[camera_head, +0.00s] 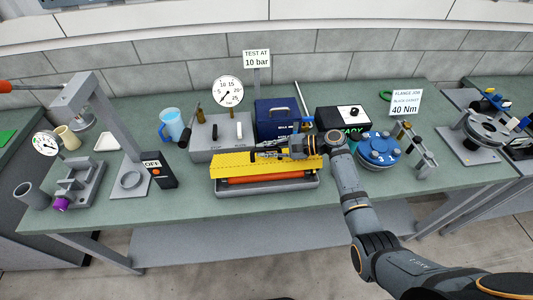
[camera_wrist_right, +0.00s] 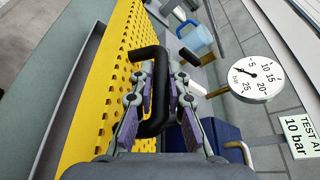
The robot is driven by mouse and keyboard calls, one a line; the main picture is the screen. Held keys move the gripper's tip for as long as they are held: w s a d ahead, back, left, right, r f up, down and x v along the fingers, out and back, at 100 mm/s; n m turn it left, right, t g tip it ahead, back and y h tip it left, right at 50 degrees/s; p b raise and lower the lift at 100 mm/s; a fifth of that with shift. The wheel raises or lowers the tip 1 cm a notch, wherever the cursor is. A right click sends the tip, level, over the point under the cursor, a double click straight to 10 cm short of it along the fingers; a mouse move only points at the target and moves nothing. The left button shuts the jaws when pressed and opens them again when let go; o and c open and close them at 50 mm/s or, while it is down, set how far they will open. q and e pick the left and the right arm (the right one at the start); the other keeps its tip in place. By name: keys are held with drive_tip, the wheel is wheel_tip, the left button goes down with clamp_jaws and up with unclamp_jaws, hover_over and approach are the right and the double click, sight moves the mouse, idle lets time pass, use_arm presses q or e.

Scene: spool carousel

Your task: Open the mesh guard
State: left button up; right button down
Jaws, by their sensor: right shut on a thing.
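The yellow perforated mesh guard (camera_head: 228,164) spans the grey tray (camera_head: 225,191) at the middle of the bench. An orange tube (camera_head: 265,180) shows below the guard's near edge, so the guard does not cover the tray's front. I cannot tell its exact tilt. My right gripper (camera_head: 265,155) is at the guard, its arm coming from the right. In the right wrist view my right gripper (camera_wrist_right: 153,108) is shut on the guard's black bar handle (camera_wrist_right: 158,70), with the perforated panel (camera_wrist_right: 112,70) beside it. My left gripper is not in view.
Behind the guard stand a grey pump box (camera_head: 222,140) with a gauge (camera_head: 228,91) and a blue toolbox (camera_head: 275,118). A blue flange (camera_head: 379,147) stands to the right. A press frame (camera_head: 118,120) stands to the left.

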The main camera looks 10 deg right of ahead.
drive_tip(key=shift+w+r+m+g, duration=0.3)
drive_tip(key=shift+w+r+m, duration=0.15)
drive_tip(key=shift+w, duration=0.25)
drive_tip(key=c, duration=1.6)
unclamp_jaws()
drive_tip(key=shift+s, duration=0.15)
drive_tip(key=shift+d, duration=0.1)
drive_tip(key=v, duration=1.1)
drive_tip(key=shift+s+d+r, duration=0.1)
drive_tip(key=shift+d+r, duration=0.05)
drive_tip(key=shift+d, duration=0.15)
